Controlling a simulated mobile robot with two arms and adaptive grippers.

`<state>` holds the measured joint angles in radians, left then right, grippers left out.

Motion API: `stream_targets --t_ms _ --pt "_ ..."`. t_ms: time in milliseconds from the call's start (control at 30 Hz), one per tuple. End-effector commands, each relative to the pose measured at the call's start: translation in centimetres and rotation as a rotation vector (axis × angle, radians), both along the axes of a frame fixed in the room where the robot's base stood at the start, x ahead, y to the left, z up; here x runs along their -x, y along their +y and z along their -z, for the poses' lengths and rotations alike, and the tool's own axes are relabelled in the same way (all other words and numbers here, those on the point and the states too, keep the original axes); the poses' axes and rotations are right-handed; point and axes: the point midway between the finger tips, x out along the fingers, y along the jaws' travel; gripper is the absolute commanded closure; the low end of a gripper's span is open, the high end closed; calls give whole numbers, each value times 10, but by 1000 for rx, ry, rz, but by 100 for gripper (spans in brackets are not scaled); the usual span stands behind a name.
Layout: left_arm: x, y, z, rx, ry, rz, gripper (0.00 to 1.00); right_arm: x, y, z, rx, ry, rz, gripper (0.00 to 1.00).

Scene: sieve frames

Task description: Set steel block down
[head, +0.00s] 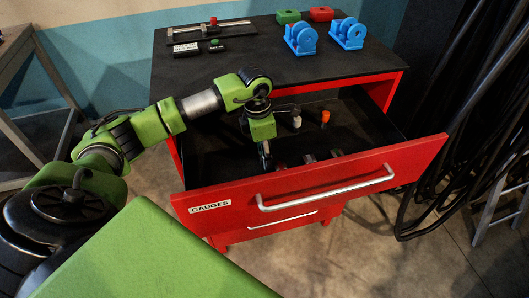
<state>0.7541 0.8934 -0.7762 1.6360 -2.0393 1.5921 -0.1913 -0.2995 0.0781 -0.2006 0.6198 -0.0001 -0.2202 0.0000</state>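The red cabinet's top drawer (310,187), labelled GAUGES, is pulled open. My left gripper (266,160) points down into the drawer near its front left, just behind the front panel. Its fingers are small, dark and partly hidden by the panel, so I cannot tell whether they hold anything. Small greyish pieces (336,153) lie in the drawer to the right of the gripper. I cannot tell whether one of them is the steel block. My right gripper is not in view.
In the drawer stand a white-capped piece (296,121) and an orange-capped piece (325,117). On the cabinet top (225,70) are a long gauge (212,28), two blue fixtures (301,38), a green block (288,16) and a red block (321,13). Black cables (465,110) hang at the right.

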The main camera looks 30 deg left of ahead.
Motion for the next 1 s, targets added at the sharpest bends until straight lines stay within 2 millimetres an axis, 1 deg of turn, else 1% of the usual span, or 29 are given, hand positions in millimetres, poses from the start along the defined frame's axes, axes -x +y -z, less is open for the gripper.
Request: stream_targets --t_ms 200,300,367,467,700,800,900,1000 --pt "0 0 -1 0 0 0 61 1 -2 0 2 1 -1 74" --pt "0 0 -5 1 -1 0 61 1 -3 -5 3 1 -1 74" --pt "-1 0 -9 0 -4 0 61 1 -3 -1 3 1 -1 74" --pt "0 2 -25 -1 -7 0 61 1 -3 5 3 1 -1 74" --pt "5 4 -77 -1 -7 0 61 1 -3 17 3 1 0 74" --pt "7 5 -96 0 -5 0 61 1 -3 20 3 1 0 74" --pt "8 5 -110 1 -4 -1 61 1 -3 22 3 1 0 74" --pt "9 6 -118 0 -1 -1 61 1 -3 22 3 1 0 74"
